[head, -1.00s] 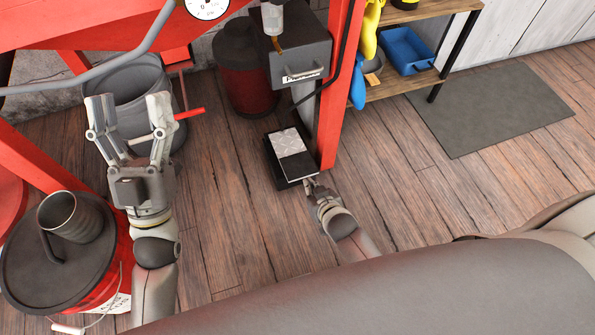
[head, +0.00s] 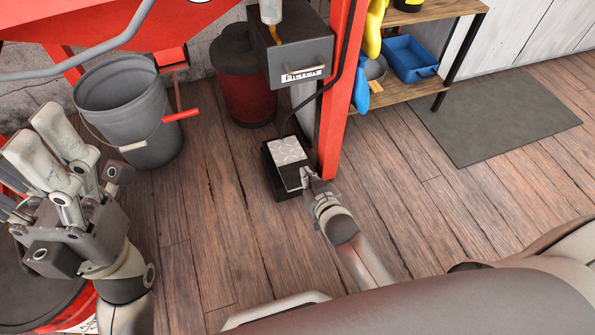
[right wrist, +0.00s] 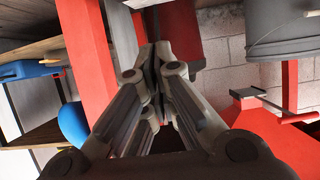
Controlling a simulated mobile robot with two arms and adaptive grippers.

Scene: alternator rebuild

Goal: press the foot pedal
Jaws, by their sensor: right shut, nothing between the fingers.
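The foot pedal (head: 287,152) is a black box on the wood floor with a silver patterned plate on top, beside the foot of a red post, in the head view. My right gripper (head: 305,174) is shut and empty, its fingertips at the pedal's lower right edge; I cannot tell whether they touch it. In the right wrist view its closed fingers (right wrist: 154,58) point away from the camera, and I cannot make out the pedal there. My left gripper (head: 42,135) is open and empty at the left, far from the pedal.
The red post (head: 340,95) rises close behind the pedal and right fingertips. A grey bucket (head: 120,105), a dark red canister (head: 245,85) and a grey filter box (head: 290,55) are nearby. A shelf with a blue bin (head: 408,58) stands right. Floor in front is clear.

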